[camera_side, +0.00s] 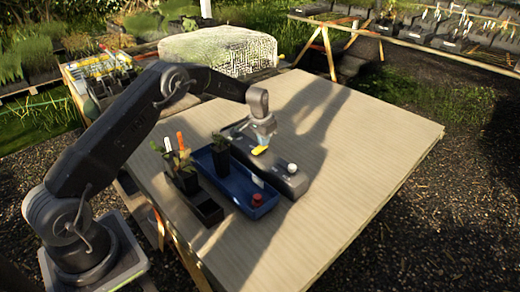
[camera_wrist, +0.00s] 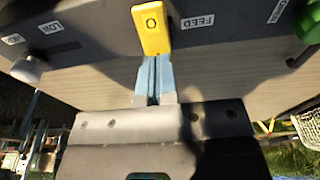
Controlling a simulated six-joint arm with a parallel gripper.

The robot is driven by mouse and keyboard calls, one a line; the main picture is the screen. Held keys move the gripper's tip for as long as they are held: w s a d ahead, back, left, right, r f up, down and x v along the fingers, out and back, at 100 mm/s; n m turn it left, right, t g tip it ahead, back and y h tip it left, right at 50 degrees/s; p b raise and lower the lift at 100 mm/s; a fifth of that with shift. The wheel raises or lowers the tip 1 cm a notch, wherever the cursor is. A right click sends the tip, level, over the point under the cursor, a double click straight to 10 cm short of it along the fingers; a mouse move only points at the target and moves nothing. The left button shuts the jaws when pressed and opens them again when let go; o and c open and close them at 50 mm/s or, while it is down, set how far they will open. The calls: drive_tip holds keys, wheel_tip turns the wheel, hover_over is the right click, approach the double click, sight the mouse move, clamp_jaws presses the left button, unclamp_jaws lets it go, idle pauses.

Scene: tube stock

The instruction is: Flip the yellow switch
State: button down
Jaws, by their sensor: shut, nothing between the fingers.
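The yellow switch (camera_wrist: 152,30) shows at the top middle of the wrist view, a flat lever marked with a dark ring, beside a "FEED" label. In the side view the yellow switch (camera_side: 259,150) sits on the dark control box (camera_side: 292,182). My gripper (camera_wrist: 156,62) is shut and empty, its pale blue fingers together. The fingertips are at the lower end of the yellow lever and look to be touching it; the exact contact is hard to tell. In the side view my gripper (camera_side: 266,138) is just above the switch.
A white knob (camera_side: 292,168) stands on the same box; the wrist view shows a grey knob (camera_wrist: 27,69) and a green knob (camera_wrist: 308,27). A blue tray (camera_side: 232,190) with a potted plant and red object lies alongside. The table's right side is clear.

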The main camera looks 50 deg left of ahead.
drive_tip(key=shift+s+f, duration=0.1)
drive_tip(key=shift+f, duration=0.35)
drive_tip(key=shift+r, duration=3.6)
drive_tip(key=s+d+r+t, duration=0.1)
drive_tip(key=s+d+r, duration=0.5)
drive_tip(key=r, duration=0.4)
drive_tip(key=s+d+r+t, duration=0.1)
drive_tip(key=s+d+r, duration=0.3)
drive_tip(key=s+r, duration=0.55)
drive_tip(key=s+d+t, duration=0.1)
drive_tip(key=s+d, duration=0.2)
drive_tip(key=s, duration=0.9)
drive_tip(key=s+d, duration=0.3)
drive_tip(key=s, duration=0.8)
drive_tip(key=shift+s+r+t, duration=0.3)
drive_tip(key=shift+s+t, duration=0.05)
drive_tip(key=shift+t, duration=0.05)
